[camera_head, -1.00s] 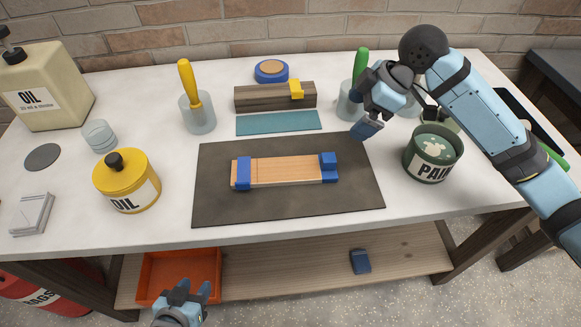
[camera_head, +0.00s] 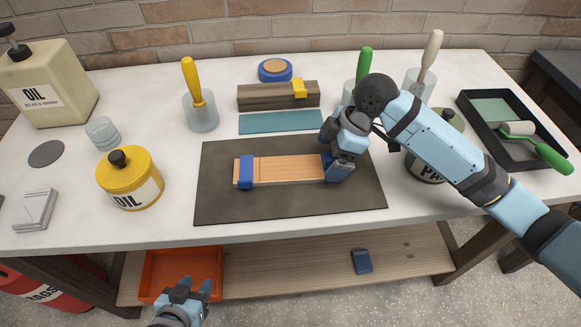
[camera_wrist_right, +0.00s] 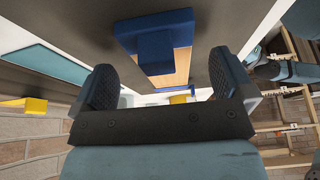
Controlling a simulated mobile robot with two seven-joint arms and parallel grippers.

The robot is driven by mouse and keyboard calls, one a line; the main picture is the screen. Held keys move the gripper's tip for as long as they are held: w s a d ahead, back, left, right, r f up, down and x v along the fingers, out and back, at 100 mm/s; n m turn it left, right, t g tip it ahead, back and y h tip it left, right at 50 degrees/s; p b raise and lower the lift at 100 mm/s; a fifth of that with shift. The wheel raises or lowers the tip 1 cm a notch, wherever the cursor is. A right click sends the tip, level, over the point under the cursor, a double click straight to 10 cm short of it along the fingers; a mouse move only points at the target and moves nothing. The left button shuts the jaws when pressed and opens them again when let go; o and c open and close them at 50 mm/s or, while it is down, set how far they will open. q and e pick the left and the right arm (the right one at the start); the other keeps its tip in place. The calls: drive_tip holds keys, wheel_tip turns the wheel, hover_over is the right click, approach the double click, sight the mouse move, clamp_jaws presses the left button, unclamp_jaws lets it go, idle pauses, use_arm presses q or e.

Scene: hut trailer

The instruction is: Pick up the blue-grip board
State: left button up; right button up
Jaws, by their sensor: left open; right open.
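The blue-grip board (camera_head: 288,170) is a light wooden board lying flat on a dark mat (camera_head: 290,210), with a blue band at its left end and a blue grip at its right end. My right gripper (camera_head: 337,163) is at the board's right end and partly hides the blue grip. In the right wrist view the blue grip (camera_wrist_right: 160,35) shows ahead of and between the open fingers of my right gripper (camera_wrist_right: 165,88). Whether they touch it I cannot tell. My left gripper (camera_head: 190,290) is open and empty, low in front of the table.
A green-labelled paint can (camera_head: 425,165) stands partly behind my right arm. A yellow oil tin (camera_head: 130,180) stands left of the mat. A teal strip (camera_head: 281,122) and a dark wooden block (camera_head: 265,97) lie behind it. An orange bin (camera_head: 200,265) is on the lower shelf.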

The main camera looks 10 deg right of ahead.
drive_tip(key=shift+x, duration=1.15)
drive_tip(key=c, duration=1)
drive_tip(key=shift+r, duration=0.1)
wheel_tip(320, 180, up, 10)
drive_tip(key=shift+f, duration=4.5)
